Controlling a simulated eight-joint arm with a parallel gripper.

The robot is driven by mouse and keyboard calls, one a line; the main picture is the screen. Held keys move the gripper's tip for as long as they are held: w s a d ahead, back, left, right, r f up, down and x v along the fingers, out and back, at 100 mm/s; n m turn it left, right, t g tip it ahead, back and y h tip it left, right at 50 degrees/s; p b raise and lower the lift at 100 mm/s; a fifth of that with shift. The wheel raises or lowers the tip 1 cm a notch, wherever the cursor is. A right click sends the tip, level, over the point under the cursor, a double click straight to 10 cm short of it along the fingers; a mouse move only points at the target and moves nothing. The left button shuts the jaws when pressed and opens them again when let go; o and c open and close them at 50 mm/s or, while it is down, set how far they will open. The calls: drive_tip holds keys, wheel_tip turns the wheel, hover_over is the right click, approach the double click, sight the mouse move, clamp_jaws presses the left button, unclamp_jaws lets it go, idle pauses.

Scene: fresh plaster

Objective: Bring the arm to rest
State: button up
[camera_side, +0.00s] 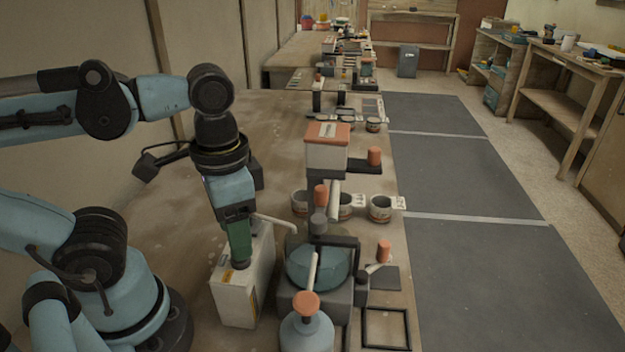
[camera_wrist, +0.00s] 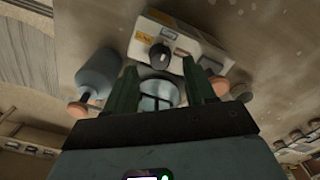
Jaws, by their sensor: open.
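My gripper (camera_side: 240,258) points down in the side view, in front of the white box (camera_side: 236,300) in the picture. In the wrist view its two green fingers (camera_wrist: 160,68) stand apart, with nothing held between them. The white box (camera_wrist: 185,42), with a dark knob and yellow labels, lies beyond the fingertips. A teal bowl (camera_wrist: 165,88) shows between the fingers, farther off. I cannot tell from the side view how far the fingertips are from the box.
Right of the gripper, the teal bowl (camera_side: 312,266) sits in a dark stand, behind a blue-grey bottle (camera_side: 307,335) with an orange cap. An orange-topped white unit (camera_side: 327,155) and several cups (camera_side: 380,209) stand farther back. The bench's left part (camera_side: 290,115) is mostly clear.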

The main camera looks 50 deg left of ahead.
drive_tip(key=shift+f, duration=1.8)
drive_tip(key=shift+r, duration=0.15)
wheel_tip(320, 180, up, 12)
wheel_tip(320, 180, down, 12)
drive_tip(key=shift+f, duration=0.2)
drive_tip(key=m, duration=0.6)
drive_tip(key=shift+r, duration=0.1)
drive_tip(key=m, duration=0.5)
drive_tip(key=shift+m, duration=0.4)
drive_tip(key=shift+r, duration=1.1)
